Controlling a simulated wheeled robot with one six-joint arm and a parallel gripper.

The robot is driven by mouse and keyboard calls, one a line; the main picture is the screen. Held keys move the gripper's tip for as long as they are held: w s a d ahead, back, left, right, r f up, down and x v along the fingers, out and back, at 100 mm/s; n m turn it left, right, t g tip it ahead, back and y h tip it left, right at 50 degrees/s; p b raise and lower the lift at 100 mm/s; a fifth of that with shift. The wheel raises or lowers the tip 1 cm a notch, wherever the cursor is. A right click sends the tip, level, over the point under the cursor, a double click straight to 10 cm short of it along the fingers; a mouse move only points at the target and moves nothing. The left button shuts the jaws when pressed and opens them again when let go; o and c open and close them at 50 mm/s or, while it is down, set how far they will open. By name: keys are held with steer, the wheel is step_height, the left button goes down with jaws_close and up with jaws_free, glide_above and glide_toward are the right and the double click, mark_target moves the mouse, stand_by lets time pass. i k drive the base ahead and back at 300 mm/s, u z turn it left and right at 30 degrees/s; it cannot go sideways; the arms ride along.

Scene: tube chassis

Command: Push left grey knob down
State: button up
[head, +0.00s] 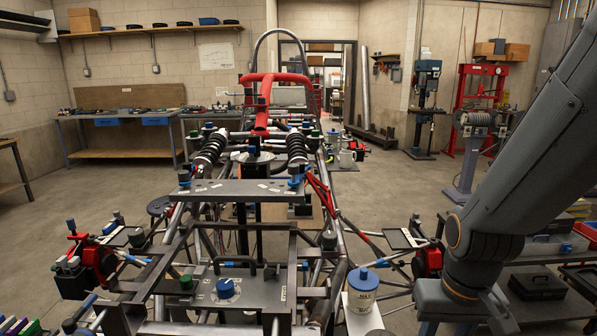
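A small grey knob (136,238) stands on the left side of the tube chassis (168,255). Another grey knob (328,240) stands on the right side of the chassis, left of my arm. Both look upright; at this size I cannot tell how far either is pressed. My arm comes down at the right of the head view, well apart from both knobs. No gripper fingers show in the view.
A white container with a blue lid (361,302) stands between the chassis and my arm. Floor beyond the left side is clear.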

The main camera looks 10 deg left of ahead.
mark_target(293, 169)
steer(key=k, duration=0.5)
steer(key=u, duration=1.2)
steer(key=k, duration=0.65)
steer(key=z, duration=0.6)
steer(key=i, duration=0.5)
